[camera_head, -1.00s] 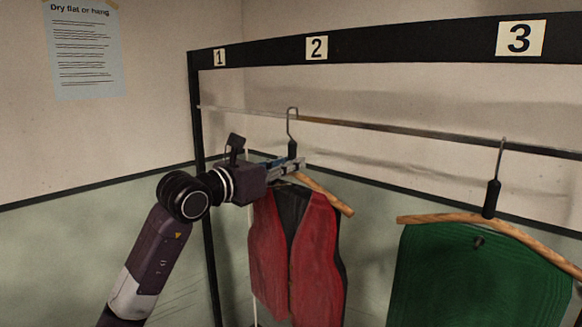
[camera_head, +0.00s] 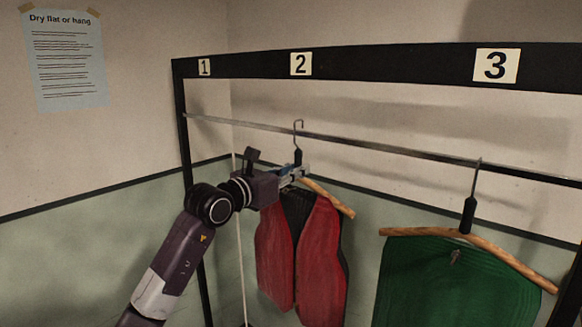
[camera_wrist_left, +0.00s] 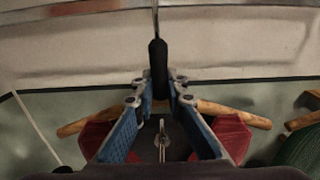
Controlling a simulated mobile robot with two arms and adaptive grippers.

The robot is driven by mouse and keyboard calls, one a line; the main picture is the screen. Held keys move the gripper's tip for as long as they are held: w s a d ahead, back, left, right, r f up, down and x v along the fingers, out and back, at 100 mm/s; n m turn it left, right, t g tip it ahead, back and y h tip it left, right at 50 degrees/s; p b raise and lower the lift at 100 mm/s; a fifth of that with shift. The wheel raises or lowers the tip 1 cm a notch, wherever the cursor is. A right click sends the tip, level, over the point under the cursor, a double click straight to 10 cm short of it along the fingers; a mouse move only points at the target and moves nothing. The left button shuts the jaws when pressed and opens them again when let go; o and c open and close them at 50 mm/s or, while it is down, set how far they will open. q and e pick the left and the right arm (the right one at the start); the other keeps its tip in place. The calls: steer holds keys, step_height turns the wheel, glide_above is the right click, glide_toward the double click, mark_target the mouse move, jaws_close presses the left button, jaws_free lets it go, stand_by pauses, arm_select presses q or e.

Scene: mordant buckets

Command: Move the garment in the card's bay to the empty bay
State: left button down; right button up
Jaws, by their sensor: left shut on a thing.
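A red vest with a dark lining (camera_head: 275,245) hangs on a wooden hanger (camera_head: 328,196) below number plate 2 (camera_head: 301,64). My left gripper (camera_head: 299,172) is shut on the hanger's black neck, which also shows between the blue-padded fingers in the left wrist view (camera_wrist_left: 158,70). The hanger's hook (camera_head: 298,128) rises a little above the metal rail (camera_head: 380,149); I cannot tell whether it touches it. The space below number plate 1 (camera_head: 204,68) holds no garment. My right gripper is out of view.
A green garment (camera_head: 450,285) hangs below number plate 3 (camera_head: 496,66), to the right of the vest. The black rack post (camera_head: 183,125) stands at left. A notice headed "Dry flat or hang" (camera_head: 65,60) is taped to the wall.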

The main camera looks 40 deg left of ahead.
arm_select(q)
steer(key=shift+w+r+p, duration=0.2)
steer(key=shift+w+p, duration=0.15)
steer(key=shift+w, duration=0.35)
steer(key=shift+w+f, duration=0.15)
steer(key=shift+f, duration=0.2)
steer(key=shift+f+b, duration=0.85)
steer(key=shift+b, duration=0.15)
